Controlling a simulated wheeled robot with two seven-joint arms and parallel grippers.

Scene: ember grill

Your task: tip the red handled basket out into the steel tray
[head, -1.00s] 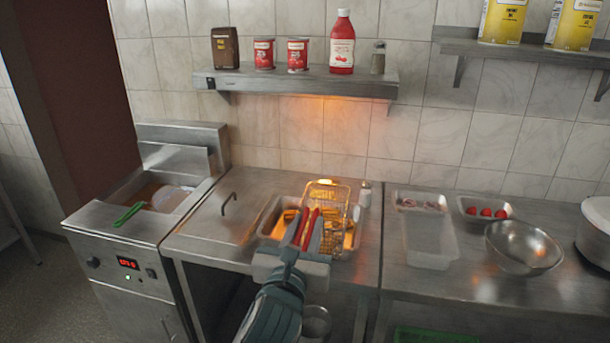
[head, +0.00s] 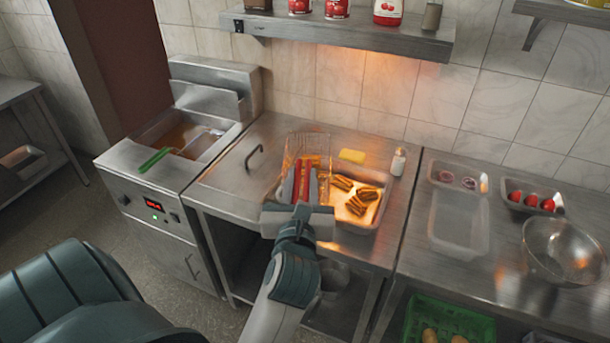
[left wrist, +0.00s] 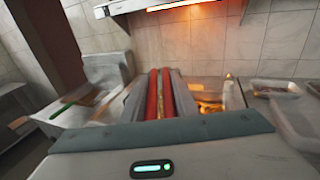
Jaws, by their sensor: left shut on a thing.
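The red handled basket (head: 312,143) is a wire basket over the left part of the steel tray in the head view. My left gripper (head: 303,184) is shut on its red handle, which also shows as two red bars between the fingers in the left wrist view (left wrist: 160,95). The steel tray (head: 344,212) sits in the counter and holds several golden-brown fried pieces (head: 356,197). Some golden colour shows through the wire; I cannot tell whether it lies in the basket or behind it. My right gripper is out of view.
A fryer (head: 150,190) with a green handled basket (head: 155,160) stands at left. A yellow block (head: 352,156) and a shaker (head: 398,161) are behind the tray. A shelf (head: 340,35) hangs above.

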